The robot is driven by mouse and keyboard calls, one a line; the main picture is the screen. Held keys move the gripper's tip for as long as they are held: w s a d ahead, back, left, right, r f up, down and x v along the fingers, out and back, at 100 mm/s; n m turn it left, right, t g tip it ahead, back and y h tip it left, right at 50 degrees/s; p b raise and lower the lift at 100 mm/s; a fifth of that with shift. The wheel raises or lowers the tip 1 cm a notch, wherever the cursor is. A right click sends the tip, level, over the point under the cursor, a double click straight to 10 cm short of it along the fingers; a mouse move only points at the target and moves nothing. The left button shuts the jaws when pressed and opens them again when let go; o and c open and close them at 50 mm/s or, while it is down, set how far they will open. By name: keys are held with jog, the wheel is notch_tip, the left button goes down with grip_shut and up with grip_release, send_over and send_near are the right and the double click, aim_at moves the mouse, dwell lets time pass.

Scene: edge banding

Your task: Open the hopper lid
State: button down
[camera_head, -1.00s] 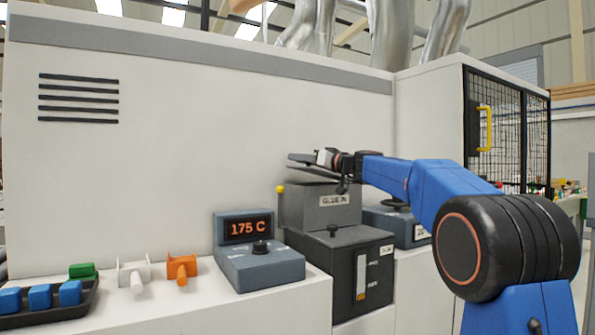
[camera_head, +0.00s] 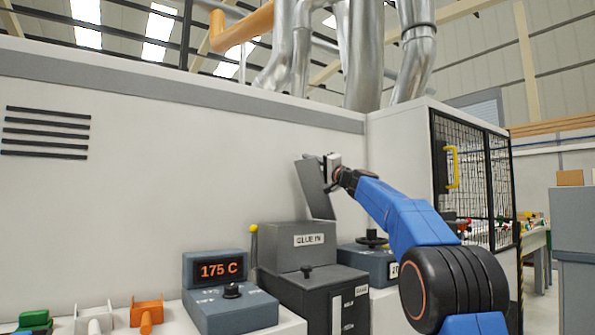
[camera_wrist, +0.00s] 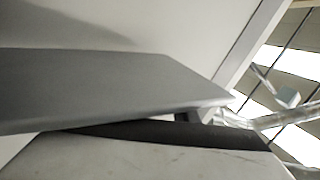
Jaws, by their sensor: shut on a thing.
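The hopper (camera_head: 285,258) is a dark grey box labelled GLUE IN, on the front of the white machine. Its lid (camera_head: 316,190) is a grey plate that stands steeply tilted up above the back right of the hopper. My gripper (camera_head: 326,163) is at the upper edge of the lid and shut on it; the fingertips are small and partly hidden in the head view. In the wrist view a broad grey plate (camera_wrist: 110,90), which looks like the lid, fills the left and middle. The inside of the hopper cannot be seen.
A display box reading 175 C (camera_head: 222,270) stands left of the hopper. A yellow-tipped lever (camera_head: 253,240) is close beside the hopper. A control box with a handwheel (camera_head: 372,240) is to the right. The white machine wall (camera_head: 150,190) rises behind, with a mesh guard (camera_head: 470,180) at right.

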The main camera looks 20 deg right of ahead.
jog(key=w+d+m+t+h, duration=0.1)
jog(key=w+d+m+h, duration=0.1)
jog(key=d+m, duration=0.4)
jog(key=shift+w+d+h, duration=0.4)
jog(key=shift+w+d, duration=0.2)
jog(key=shift+d, duration=1.4)
jog(key=shift+f, duration=0.15)
jog(key=c, duration=1.5)
grip_release()
jog(key=shift+o, duration=0.2)
jog(key=shift+s, duration=0.1)
jog(key=v, duration=1.7)
jog(key=shift+f, duration=0.4)
